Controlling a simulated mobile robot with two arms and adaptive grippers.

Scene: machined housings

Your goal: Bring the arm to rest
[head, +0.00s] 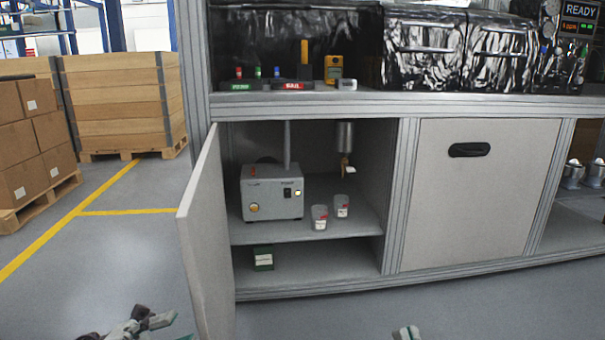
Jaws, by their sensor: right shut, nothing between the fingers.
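My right gripper (407,333) shows only its tips at the bottom edge, right of the middle. The tips are shut together with nothing between them, over the grey floor in front of the cabinet and apart from it. Part of my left gripper (145,321) shows at the bottom left, close to the open cabinet door. Its jaws are not clear enough to tell open from shut. The rest of both arms is out of the picture.
The cabinet door (206,235) stands open toward me. Inside are a grey machine (271,193), two small cups (319,217) and a dark green box (263,258). A closed panel (482,195) is to the right. The floor (330,318) in front is clear.

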